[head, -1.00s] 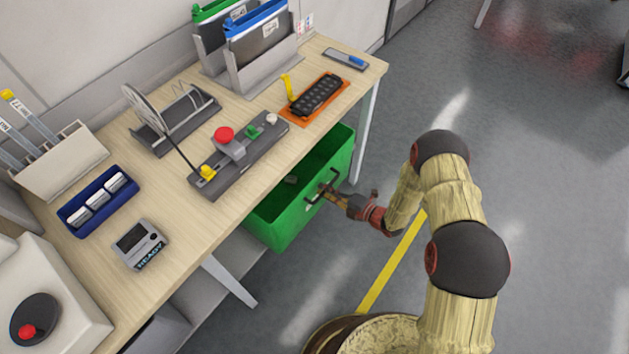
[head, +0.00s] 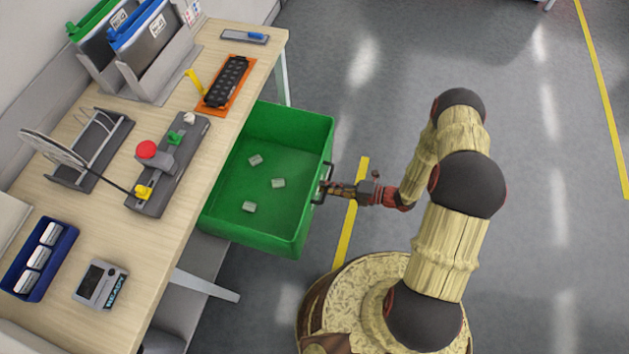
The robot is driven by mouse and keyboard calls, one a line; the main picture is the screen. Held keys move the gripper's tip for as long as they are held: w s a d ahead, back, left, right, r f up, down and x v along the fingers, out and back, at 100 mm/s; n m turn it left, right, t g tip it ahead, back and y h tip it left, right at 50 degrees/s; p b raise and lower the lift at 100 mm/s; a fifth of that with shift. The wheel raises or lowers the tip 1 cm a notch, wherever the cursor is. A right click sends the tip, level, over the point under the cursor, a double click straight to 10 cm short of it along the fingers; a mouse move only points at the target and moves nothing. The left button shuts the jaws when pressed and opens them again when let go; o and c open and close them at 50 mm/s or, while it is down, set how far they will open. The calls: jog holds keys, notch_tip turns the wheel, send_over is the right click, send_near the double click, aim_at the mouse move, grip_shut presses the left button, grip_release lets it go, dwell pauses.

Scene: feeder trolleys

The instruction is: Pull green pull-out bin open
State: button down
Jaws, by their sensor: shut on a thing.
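The green pull-out bin (head: 318,136) stands well out from under the wooden table, its inside in open view. Three small pale blocks (head: 278,183) lie apart on its floor. A dark handle (head: 328,170) sits on the bin's outer wall, facing right. My gripper (head: 325,188) is at this handle and shut on it, with my arm reaching in from the right. The fingertips are small in this view and partly merge with the handle.
The wooden table (head: 262,55) runs along the left. It carries a control panel (head: 181,150) with a red button, an orange tray (head: 228,88), a blue box (head: 38,262) and a small display device (head: 101,284). A table leg (head: 282,80) stands behind the bin. Grey floor to the right is clear.

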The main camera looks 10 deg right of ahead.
jog(key=shift+s+d, duration=0.25)
jog(key=shift+d, duration=0.4)
jog(key=c, duration=2)
grip_release()
jog(key=shift+o, duration=0.2)
jog(key=v, duration=1.2)
